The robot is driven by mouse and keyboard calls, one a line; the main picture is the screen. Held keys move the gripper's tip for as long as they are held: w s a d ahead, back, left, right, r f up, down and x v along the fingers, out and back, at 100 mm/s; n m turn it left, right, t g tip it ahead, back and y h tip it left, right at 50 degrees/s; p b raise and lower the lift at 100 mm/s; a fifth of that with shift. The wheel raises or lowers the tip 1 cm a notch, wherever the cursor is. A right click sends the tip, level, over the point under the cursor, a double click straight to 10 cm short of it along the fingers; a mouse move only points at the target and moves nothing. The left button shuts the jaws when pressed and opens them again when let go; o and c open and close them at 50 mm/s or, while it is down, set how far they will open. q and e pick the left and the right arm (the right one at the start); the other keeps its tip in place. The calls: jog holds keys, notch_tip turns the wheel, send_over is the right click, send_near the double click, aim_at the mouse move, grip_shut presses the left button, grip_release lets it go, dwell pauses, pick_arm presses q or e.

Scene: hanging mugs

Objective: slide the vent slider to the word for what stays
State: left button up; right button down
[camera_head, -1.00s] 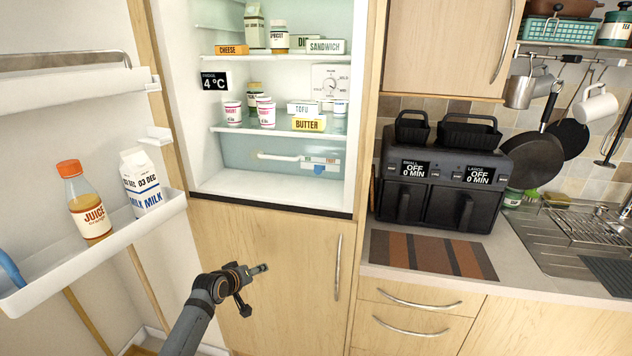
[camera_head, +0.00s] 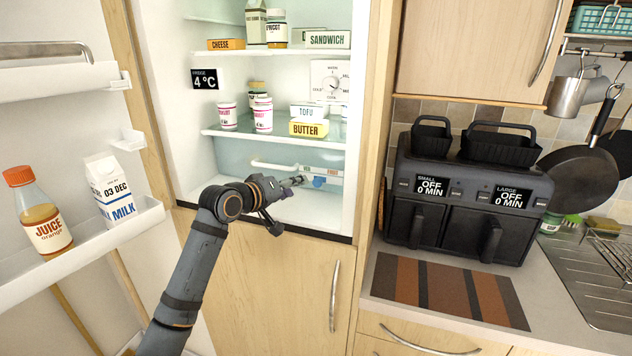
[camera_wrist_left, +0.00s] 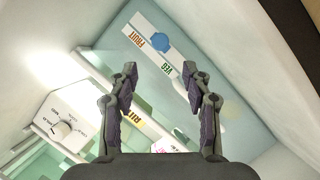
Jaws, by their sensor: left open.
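The vent slider is a blue knob (camera_head: 319,182) on a white strip low in the open fridge. The blue knob also shows in the left wrist view (camera_wrist_left: 160,42), beside the words FRUIT (camera_wrist_left: 134,40) in orange and VEG (camera_wrist_left: 167,70) in green. My left gripper (camera_head: 298,180) reaches in at the fridge's lower compartment, its tips just left of the knob in the head view. In the left wrist view the left gripper's fingers (camera_wrist_left: 160,72) are spread and empty, with the knob beyond them. Contact with the knob cannot be told. My right gripper is out of view.
A shelf above holds a butter box (camera_head: 309,129), a tofu box (camera_head: 309,112) and pots. A dial (camera_head: 331,83) is on the fridge's back wall. The open door with juice (camera_head: 45,225) and milk (camera_head: 112,195) stands left. An air fryer (camera_head: 462,190) stands right.

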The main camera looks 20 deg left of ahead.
aim_at(316, 183)
pick_arm(q)
jog(key=p+x, duration=0.1)
jog(key=x, duration=0.3)
jog(key=shift+d+r, duration=0.15)
jog(key=shift+d, duration=0.05)
jog(key=x, duration=0.2)
jog(key=shift+w+d+f, duration=0.1)
jog(key=shift+w+f, duration=0.15)
jog(key=shift+w, duration=0.1)
jog(key=x, duration=0.3)
jog(key=shift+p, duration=0.4)
jog(key=shift+w+f, duration=0.15)
jog(key=shift+c, duration=1.2)
jog(key=c, duration=0.5)
grip_shut()
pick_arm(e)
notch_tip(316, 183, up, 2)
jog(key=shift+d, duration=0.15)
